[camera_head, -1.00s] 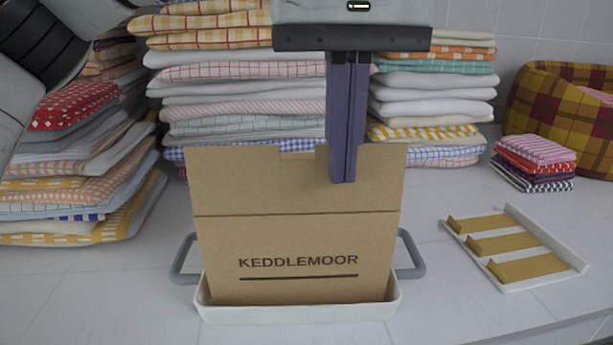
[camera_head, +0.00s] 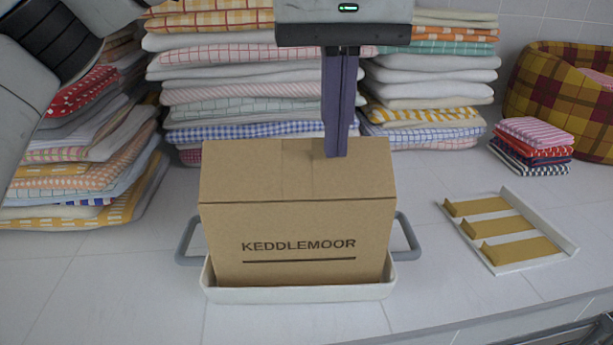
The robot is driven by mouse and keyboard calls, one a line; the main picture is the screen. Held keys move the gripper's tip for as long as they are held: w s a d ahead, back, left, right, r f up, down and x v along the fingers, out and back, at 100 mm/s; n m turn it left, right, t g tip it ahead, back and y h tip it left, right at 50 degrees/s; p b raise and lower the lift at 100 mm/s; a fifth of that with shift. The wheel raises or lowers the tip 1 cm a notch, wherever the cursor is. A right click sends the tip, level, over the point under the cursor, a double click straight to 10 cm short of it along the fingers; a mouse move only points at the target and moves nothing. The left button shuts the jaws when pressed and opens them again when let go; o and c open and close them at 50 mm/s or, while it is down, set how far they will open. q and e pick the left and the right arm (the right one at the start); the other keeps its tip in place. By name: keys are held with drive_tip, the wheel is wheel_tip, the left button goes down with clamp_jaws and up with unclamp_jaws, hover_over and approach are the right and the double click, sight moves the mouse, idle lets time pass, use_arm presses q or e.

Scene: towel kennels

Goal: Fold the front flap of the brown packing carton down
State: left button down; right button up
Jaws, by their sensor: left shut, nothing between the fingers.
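The brown packing carton (camera_head: 298,235), printed KEDDLEMOOR, stands upright in a white tray (camera_head: 300,294) with grey side handles. Its front flap (camera_head: 250,172) lies folded back over the top, and the top looks closed. My left gripper (camera_head: 338,155) is shut and empty, pointing down, with its purple fingertips at the top of the carton, right of its middle. Whether the tips press on the flap I cannot tell. The carton's back and far side are hidden. My right gripper is not in view.
Stacks of folded towels (camera_head: 220,105) stand behind the carton, with more at the left (camera_head: 85,175). At the right are a white rack with yellow strips (camera_head: 505,235), a small cloth pile (camera_head: 537,145) and a plaid pet bed (camera_head: 555,90). The tiled counter in front is clear.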

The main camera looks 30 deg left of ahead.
sight(334, 162)
use_arm(q)
drive_tip(key=shift+f+b, duration=0.95)
drive_tip(key=shift+f, duration=0.9)
drive_tip(key=shift+r, duration=0.15)
wheel_tip(334, 162, up, 3)
drive_tip(key=p, duration=0.3)
drive_tip(key=shift+r, duration=2.45)
